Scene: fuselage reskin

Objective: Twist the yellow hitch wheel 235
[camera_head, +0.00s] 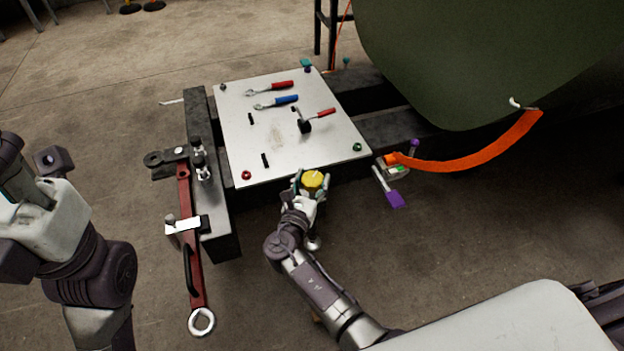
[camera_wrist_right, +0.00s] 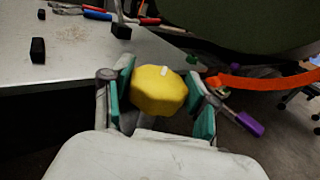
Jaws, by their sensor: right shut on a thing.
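The yellow hitch wheel (camera_head: 312,180) is a small round knob at the front edge of the white work board. It has a pale mark on its top, which shows clearly in the right wrist view (camera_wrist_right: 158,90). My right gripper (camera_head: 311,183) is shut on the wheel, with one teal-padded finger on each side of it. The same gripper fills the lower part of the right wrist view (camera_wrist_right: 160,98). My left arm (camera_head: 60,225) stands at the far left, but its fingers cannot be made out clearly.
The white board (camera_head: 245,135) carries red and blue wrenches (camera_head: 277,101) and small black blocks. A red tow bar (camera_head: 194,275) hangs at the left. An orange strap (camera_head: 470,162) with a purple-handled buckle (camera_head: 395,198) lies right of the wheel, below a large green panel (camera_head: 490,60).

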